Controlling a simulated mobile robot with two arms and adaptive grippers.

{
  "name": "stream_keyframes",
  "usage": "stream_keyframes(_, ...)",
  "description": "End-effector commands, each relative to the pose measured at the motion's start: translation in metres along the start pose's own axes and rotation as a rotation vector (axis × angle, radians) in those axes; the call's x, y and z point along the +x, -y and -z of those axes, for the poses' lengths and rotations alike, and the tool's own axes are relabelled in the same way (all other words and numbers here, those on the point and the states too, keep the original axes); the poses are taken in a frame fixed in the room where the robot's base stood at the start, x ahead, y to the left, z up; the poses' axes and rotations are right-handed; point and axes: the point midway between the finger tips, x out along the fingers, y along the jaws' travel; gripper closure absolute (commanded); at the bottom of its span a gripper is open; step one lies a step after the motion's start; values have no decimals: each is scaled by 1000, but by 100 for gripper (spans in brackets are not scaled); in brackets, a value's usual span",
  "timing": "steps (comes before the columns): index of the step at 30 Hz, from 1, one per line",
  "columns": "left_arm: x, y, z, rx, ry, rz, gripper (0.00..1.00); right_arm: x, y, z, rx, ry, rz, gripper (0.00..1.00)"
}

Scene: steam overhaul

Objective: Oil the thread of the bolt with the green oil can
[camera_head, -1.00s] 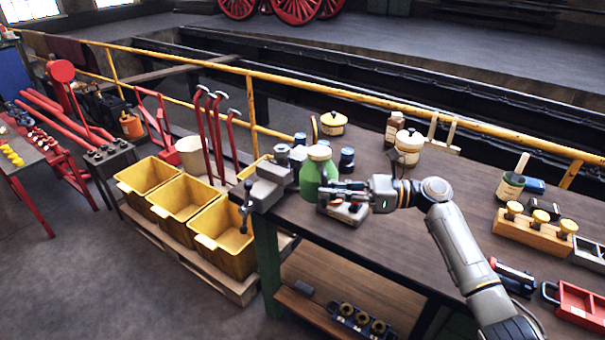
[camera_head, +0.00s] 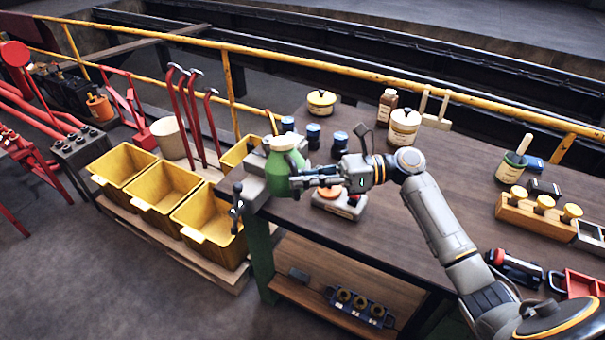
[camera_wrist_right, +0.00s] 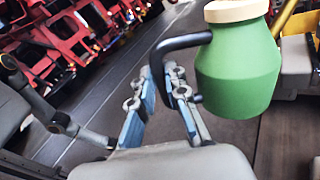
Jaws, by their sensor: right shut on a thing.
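The green oil can (camera_head: 283,168), with a pale cream top, is in my right gripper (camera_head: 303,180), whose fingers are closed on its dark handle (camera_wrist_right: 180,42). The can's green body (camera_wrist_right: 238,72) also shows large in the right wrist view. In the head view the can is in front of part of the grey vise (camera_head: 252,189) at the bench's left corner and hides some of it. I cannot tell whether they touch. I cannot make out the bolt or its thread. My left gripper is not in view.
Several dark blue-capped jars, a cream tin (camera_head: 321,103) and a cream pot (camera_head: 404,128) stand behind. Yellow bins (camera_head: 208,218) are left of the bench. The bench middle is clear.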

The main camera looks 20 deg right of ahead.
Motion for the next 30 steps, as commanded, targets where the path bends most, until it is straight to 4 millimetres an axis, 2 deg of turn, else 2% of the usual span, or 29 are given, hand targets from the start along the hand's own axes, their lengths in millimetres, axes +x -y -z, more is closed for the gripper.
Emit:
stream_keyframes(1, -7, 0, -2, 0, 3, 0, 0, 0, -2, -6, 18, -2, 0, 100)
stream_keyframes(5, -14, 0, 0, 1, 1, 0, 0, 0, -4, -11, 76, -14, -1, 100)
stream_keyframes(14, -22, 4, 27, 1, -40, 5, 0, -1, -3, -26, 239, -47, 0, 100)
stream_keyframes(30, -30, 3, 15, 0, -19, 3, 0, -1, -4, -32, 268, -51, -1, 100)
